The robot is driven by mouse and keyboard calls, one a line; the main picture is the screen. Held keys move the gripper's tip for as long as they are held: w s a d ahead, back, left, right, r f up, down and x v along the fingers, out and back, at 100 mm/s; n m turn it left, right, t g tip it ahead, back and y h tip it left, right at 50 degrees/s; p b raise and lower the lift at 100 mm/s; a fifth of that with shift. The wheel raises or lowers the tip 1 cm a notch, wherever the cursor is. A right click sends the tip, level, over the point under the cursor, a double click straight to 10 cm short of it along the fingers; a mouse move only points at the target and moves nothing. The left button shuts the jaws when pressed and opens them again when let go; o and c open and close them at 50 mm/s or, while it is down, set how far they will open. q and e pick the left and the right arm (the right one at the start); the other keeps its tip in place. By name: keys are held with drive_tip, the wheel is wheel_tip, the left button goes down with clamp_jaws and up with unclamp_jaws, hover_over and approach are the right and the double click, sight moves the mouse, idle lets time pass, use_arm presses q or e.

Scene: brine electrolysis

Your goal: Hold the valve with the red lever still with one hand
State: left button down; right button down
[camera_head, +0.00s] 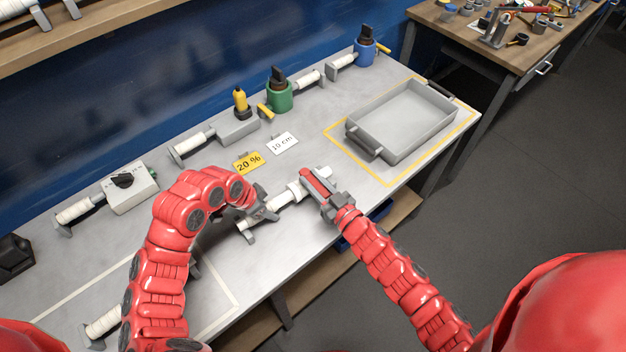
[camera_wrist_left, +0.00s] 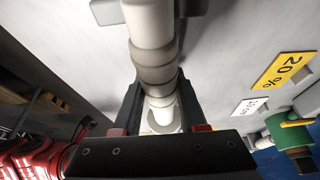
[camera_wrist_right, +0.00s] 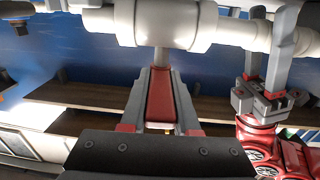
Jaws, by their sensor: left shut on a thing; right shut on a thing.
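The valve with the red lever is a white pipe fitting (camera_head: 292,190) lying near the table's front edge. My left gripper (camera_head: 262,208) is shut on the white pipe at the valve's left side. In the left wrist view the pipe (camera_wrist_left: 155,65) runs down between its fingers (camera_wrist_left: 160,112). My right gripper (camera_head: 317,182) is shut on the red lever (camera_wrist_right: 160,98), seen between its fingers in the right wrist view. The valve body (camera_wrist_right: 150,22) is just beyond the lever there. The left gripper (camera_wrist_right: 262,85) also shows in that view, its fingers around the pipe.
A grey tray (camera_head: 440,124) stands inside a yellow outline at the right. A yellow "20 %" card (camera_head: 246,162) and a white "10 cm" card (camera_head: 283,143) lie behind the valve. Green (camera_head: 280,97) and blue (camera_head: 364,53) containers and pipe fittings line the back.

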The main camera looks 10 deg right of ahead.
drive_tip(key=shift+f+y, duration=0.15)
drive_tip(key=shift+y, duration=0.15)
drive_tip(key=shift+s+n+g+y, duration=0.1)
drive_tip(key=shift+n+g+y, duration=0.2)
drive_tip(key=shift+n, duration=0.1)
drive_tip(key=shift+w+d+f+n+g+y, duration=0.1)
drive_tip(key=shift+d+n+g+y, duration=0.05)
drive_tip(key=shift+n+g+y, duration=0.3)
drive_tip(key=shift+w+d+f+n+g+y, duration=0.1)
drive_tip(key=shift+n+g+y, duration=0.25)
drive_tip(key=shift+y, duration=0.1)
drive_tip(key=n+g+y, duration=0.1)
drive_tip(key=w+n+g+y, duration=0.1)
drive_tip(key=d+n+g+y, duration=0.1)
drive_tip(key=g, duration=0.1)
drive_tip(key=shift+w+r+n, duration=0.2)
drive_tip(key=shift+r+n, duration=0.1)
drive_tip(key=shift+r, duration=0.05)
drive_tip(key=shift+s+g+y, duration=0.1)
drive_tip(key=shift+g+y, duration=0.2)
drive_tip(key=shift+g, duration=0.1)
drive_tip(key=shift+a, duration=0.1)
drive_tip(key=c, duration=0.6)
unclamp_jaws()
drive_tip(key=shift+c, duration=0.2)
